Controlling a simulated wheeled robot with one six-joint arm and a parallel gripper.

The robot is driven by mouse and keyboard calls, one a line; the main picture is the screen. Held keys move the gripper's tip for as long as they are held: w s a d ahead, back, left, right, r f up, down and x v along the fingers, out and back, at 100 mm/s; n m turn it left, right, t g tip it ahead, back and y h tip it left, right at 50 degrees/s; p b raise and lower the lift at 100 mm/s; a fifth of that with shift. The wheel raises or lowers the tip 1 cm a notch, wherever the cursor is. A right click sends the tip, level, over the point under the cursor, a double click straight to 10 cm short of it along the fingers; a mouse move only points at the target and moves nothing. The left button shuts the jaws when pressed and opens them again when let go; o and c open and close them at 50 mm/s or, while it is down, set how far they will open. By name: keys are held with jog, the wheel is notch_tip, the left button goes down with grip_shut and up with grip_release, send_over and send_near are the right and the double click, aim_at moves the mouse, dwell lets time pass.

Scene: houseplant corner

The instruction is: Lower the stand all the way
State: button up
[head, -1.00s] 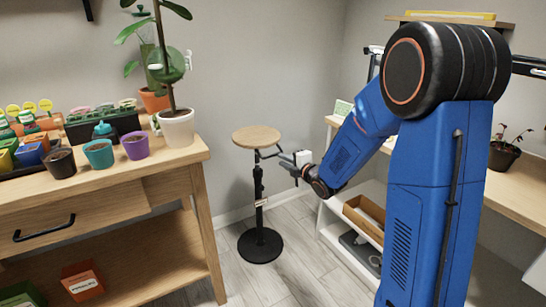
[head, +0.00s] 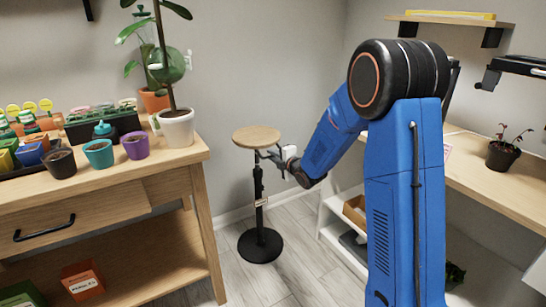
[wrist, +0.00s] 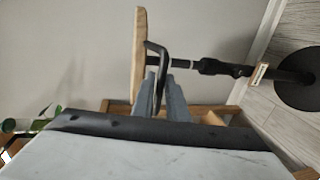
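The stand has a round wooden top (head: 256,137), a black post (head: 259,190) and a round black base (head: 260,246) on the floor. It stands upright. A thin bent black lever (wrist: 156,47) sticks out beneath the top. My gripper (head: 273,156) is at this lever, just right of the post and below the top. In the wrist view the two grey fingers (wrist: 162,88) are close together, with the lever between them, and look shut on it. The top (wrist: 138,55) shows edge-on there. A small light tag (wrist: 259,73) sits on the post.
A wooden bench (head: 100,185) with potted plants, seedling trays and coloured pots stands at the left. A shelf unit (head: 345,235) holding boxes and a wooden counter (head: 480,180) with a potted plant (head: 503,155) are at the right. Floor around the base is clear.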

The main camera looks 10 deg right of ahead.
grip_shut()
notch_tip(320, 180, down, 15)
dwell(0.4)
jog(key=shift+r, duration=0.1)
jog(key=shift+o, duration=1.3)
grip_release()
